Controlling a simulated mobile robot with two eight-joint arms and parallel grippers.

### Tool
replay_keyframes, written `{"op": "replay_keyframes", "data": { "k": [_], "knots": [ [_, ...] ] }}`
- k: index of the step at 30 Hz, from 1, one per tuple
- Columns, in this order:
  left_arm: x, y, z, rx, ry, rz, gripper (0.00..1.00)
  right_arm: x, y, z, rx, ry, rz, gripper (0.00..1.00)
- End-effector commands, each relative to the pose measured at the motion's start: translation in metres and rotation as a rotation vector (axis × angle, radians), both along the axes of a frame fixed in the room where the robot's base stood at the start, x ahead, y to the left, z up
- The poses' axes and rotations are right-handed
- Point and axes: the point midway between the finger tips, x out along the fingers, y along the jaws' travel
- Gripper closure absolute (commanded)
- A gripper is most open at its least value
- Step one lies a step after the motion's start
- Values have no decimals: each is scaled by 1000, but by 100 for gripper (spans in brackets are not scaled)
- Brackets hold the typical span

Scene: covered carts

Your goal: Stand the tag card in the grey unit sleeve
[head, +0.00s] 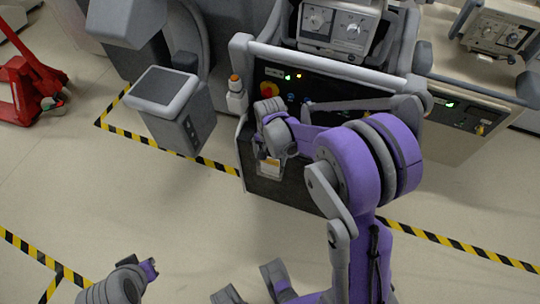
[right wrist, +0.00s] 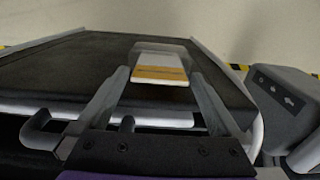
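The tag card (right wrist: 160,68) is white with an orange band and shows between my right fingertips in the right wrist view. Its far end lies at a pale grey, see-through sleeve (right wrist: 162,47) on the dark cart panel; I cannot tell how deep it sits. In the head view the card (head: 270,168) shows low on the cart's front. My right gripper (right wrist: 160,75) is open, its fingers on either side of the card with a small gap at each. In the head view it is mostly hidden by my wrist.
The covered cart (head: 258,135) has a front panel with lights, a red-yellow knob and a pale rail (head: 330,65). A grey box-shaped unit (head: 168,92) stands to its left and another cart (head: 465,110) to its right. A red pallet jack (head: 30,85) is far left. Floor in front is clear.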

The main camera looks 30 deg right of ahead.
Motion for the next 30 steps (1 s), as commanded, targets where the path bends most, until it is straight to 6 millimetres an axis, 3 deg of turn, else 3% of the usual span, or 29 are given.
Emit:
{"op": "replay_keyframes", "data": {
  "k": [7, 21, 30],
  "knots": [
    [0, 0, 2, 0, -1, 0, 100, 0, 0, 13, 0, 0, 0, 0],
    [2, 0, 14, 0, -4, 0, 100, 0, 0, 98, 0, 0, 0, 0],
    [2, 0, 14, 0, -5, 0, 100, 0, 0, 108, 0, 0, 0, 0]
  ]
}}
